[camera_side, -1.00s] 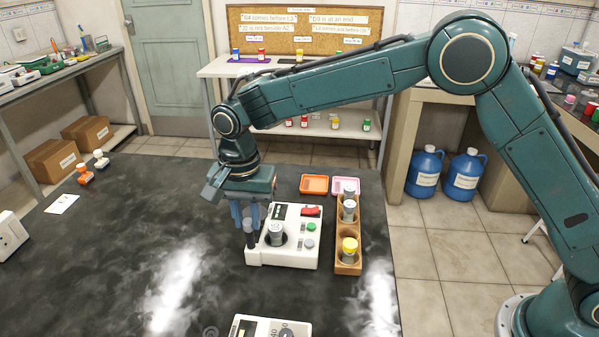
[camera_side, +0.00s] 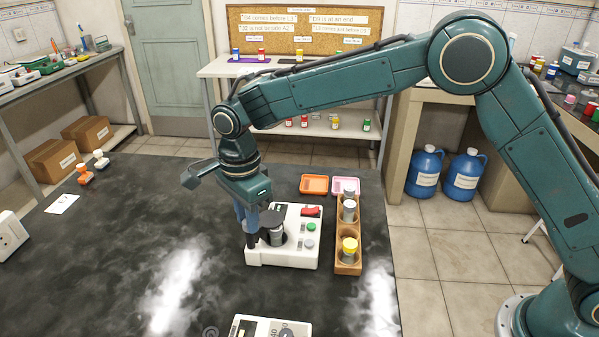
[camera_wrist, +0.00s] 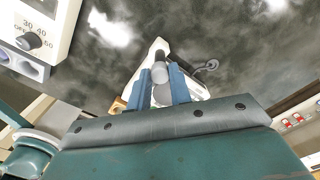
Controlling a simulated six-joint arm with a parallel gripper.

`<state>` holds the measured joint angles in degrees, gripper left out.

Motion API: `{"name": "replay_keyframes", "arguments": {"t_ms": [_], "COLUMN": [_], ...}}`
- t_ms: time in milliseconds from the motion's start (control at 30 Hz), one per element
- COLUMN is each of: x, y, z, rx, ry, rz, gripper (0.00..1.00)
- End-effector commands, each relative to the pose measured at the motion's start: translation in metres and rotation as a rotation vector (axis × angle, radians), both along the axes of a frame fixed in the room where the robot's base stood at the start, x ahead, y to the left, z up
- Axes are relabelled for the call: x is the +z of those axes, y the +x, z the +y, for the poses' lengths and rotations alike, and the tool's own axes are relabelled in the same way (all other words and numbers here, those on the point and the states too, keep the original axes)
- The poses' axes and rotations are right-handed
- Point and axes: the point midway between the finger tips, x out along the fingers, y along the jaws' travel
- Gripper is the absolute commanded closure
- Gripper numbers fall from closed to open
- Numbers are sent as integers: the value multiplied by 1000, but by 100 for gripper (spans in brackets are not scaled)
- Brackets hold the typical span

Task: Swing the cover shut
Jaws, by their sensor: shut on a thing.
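The white instrument (camera_side: 285,258) stands on the dark bench, with a grey-topped vial (camera_side: 277,239) in its round well. The dark round cover (camera_side: 272,217) hangs beside its hinge post (camera_side: 251,242), over part of the vial's top. My gripper (camera_side: 252,225) points down at the instrument's left side, shut on the cover. In the wrist view, the two blue fingers (camera_wrist: 162,96) stand either side of the grey cover parts. My fingers and hand hide part of the cover, so how level it lies is unclear.
Another device (camera_side: 262,328) is at the front edge.

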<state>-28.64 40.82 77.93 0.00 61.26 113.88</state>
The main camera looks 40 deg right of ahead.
Motion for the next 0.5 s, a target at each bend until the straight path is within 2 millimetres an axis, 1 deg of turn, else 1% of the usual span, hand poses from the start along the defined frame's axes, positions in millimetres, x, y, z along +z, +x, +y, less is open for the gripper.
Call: {"name": "replay_keyframes", "arguments": {"t_ms": [300, 500], "x": [1, 1], "y": [0, 0], "z": [0, 0], "rx": [-243, -339], "ry": [1, 1], "rz": [-2, -2], "gripper": [92, 92]}}
